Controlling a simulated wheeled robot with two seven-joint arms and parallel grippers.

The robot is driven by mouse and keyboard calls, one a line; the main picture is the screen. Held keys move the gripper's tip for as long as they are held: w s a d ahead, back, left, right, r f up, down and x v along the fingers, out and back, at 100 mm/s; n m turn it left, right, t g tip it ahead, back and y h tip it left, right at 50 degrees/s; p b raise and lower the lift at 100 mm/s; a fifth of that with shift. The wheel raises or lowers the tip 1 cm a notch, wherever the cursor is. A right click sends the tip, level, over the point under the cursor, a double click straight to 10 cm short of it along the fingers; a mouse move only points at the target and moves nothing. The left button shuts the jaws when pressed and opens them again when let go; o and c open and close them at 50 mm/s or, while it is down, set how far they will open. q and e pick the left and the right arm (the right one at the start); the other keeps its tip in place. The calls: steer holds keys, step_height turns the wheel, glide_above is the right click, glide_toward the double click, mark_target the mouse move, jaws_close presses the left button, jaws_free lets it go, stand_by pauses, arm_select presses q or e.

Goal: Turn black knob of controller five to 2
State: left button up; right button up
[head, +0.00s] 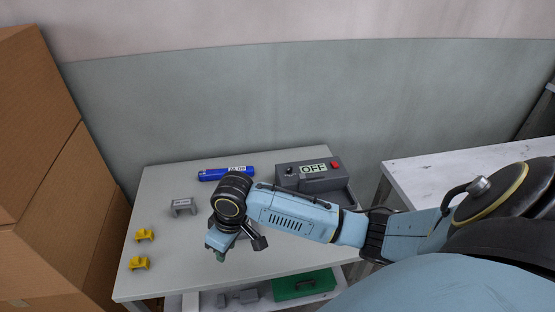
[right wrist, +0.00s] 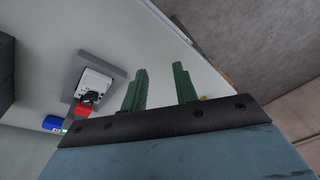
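A grey box (head: 325,184) with a display reading OFF stands at the table's back right in the head view. It has a black knob (head: 291,171) left of the display and a red button (head: 336,165) on the right. The right wrist view shows a grey-based device (right wrist: 72,84) with a white face, a black knob (right wrist: 89,97) and a red part (right wrist: 84,110). I cannot read a controller number. My right gripper (head: 219,243) is over the table; in the right wrist view its green fingers (right wrist: 160,72) are apart and empty, beside the device. My left gripper is out of view.
A blue cylinder (head: 214,174) lies at the back of the table (head: 167,262). A grey bracket (head: 182,206) and two yellow brackets (head: 145,235) are on the left. A green case (head: 303,285) is on the lower shelf. Cardboard boxes (head: 45,160) stand left; another table (head: 430,181) is right.

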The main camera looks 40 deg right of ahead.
steer(key=s+d+f+m+t+h, duration=0.1)
steer(key=s+f+m, duration=0.1)
steer(key=s+f, duration=1.4)
steer(key=shift+s+d+f, duration=0.2)
steer(key=shift+s+f, duration=0.1)
steer(key=shift+f, duration=0.6)
steer(key=s+d+f, duration=0.2)
steer(key=s+f, duration=0.8)
steer(key=s+d+f+g+b, duration=0.1)
steer(key=s+d+f, duration=0.1)
steer(key=s+f, duration=0.9)
steer(key=shift+s+f+h, duration=0.2)
steer(key=shift+f+h, duration=0.05)
steer(key=shift+h, duration=0.05)
